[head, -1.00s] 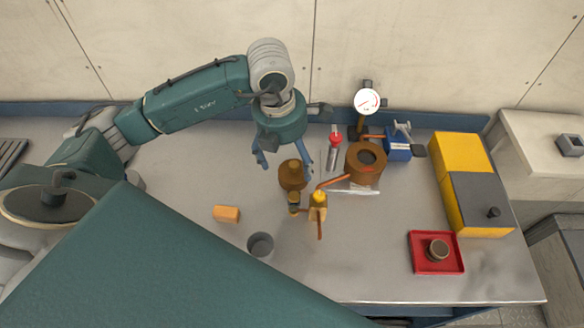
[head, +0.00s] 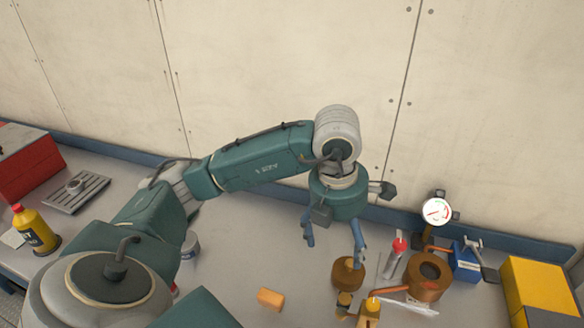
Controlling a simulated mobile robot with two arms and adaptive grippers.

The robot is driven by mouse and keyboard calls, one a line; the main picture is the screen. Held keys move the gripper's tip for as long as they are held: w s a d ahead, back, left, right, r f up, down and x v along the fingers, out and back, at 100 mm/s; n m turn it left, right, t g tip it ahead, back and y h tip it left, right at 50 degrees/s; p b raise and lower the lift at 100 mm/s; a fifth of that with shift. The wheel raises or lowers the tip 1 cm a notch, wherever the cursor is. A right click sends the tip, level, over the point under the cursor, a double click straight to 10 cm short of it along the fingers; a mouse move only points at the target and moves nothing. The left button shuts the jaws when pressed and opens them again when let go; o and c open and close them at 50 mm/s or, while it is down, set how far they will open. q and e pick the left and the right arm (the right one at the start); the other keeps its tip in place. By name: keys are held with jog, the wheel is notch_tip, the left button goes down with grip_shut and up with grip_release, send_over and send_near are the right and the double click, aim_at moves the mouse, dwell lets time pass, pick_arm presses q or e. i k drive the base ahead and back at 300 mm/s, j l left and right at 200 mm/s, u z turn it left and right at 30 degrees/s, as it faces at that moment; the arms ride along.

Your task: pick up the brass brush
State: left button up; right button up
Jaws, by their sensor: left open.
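My left gripper (head: 335,251) points down over the bench with its two blue fingers spread apart and nothing visible between them. A brown rounded piece with a narrower knob (head: 347,275) is just below and in front of the fingertips. A small dark and yellowish piece (head: 344,299) is right in front of it. I cannot tell for certain which of these small things is the brass brush; no bristles are clear. A yellow-topped tan piece (head: 370,308) is to their right, cut by the bottom edge. My right gripper is out of view.
On the right are a brown coil (head: 428,274), a red-capped tube (head: 396,256), a dial gauge (head: 437,211), a blue box (head: 465,263) and a yellow case (head: 540,283). An orange block (head: 270,298) lies left of the gripper. A yellow bottle (head: 36,230) stands far left.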

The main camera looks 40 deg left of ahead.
aim_at(273, 301)
jog(key=u, duration=1.45)
